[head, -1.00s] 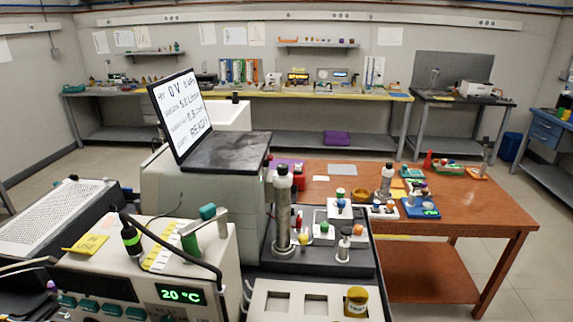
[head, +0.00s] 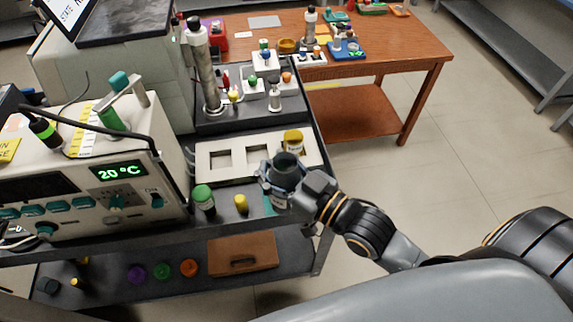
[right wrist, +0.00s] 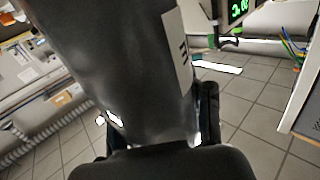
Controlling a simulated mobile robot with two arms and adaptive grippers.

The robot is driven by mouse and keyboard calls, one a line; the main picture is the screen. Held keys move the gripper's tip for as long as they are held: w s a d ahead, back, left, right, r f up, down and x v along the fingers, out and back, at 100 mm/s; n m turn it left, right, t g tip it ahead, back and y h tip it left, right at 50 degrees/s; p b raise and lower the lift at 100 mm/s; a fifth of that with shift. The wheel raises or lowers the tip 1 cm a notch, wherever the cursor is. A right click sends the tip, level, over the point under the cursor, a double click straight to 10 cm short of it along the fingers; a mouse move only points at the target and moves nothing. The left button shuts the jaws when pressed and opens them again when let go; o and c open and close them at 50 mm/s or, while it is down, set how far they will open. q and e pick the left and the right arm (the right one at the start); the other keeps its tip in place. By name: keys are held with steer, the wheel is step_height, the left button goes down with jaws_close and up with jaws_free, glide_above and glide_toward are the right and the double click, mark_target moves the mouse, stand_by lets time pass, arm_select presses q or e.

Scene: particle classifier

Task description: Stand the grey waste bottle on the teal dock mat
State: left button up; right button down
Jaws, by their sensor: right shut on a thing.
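My right gripper (head: 275,185) is shut on the grey waste bottle (head: 287,167), at the front right of the black cart. The bottle looks close to upright, with a dark round top and a pale label low on its side. In the right wrist view the dark grey bottle (right wrist: 115,70) with its white label fills much of the picture, in front of the gripper (right wrist: 155,130). A small teal patch, likely the teal dock mat (head: 269,206), shows just below the gripper. The rest of it is hidden, and I cannot tell whether the bottle touches it. My left gripper is not in view.
Left of the gripper stand a green-capped jar (head: 203,200) and a small yellow item (head: 241,204). Behind are a cream rack with square openings (head: 215,160) and a yellow-lidded jar (head: 293,142). A bath with a display (head: 120,170) stands at left. Floor lies right of the cart.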

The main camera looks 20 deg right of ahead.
steer(key=w+a+r+n+g+y, duration=0.2)
steer(key=w+a+n+g+y, duration=0.2)
steer(key=a, duration=0.5)
steer(key=shift+w+r+n+g+y, duration=0.15)
steer(key=shift+r+n+g+y, duration=0.15)
steer(key=shift+n+g+y, duration=1.15)
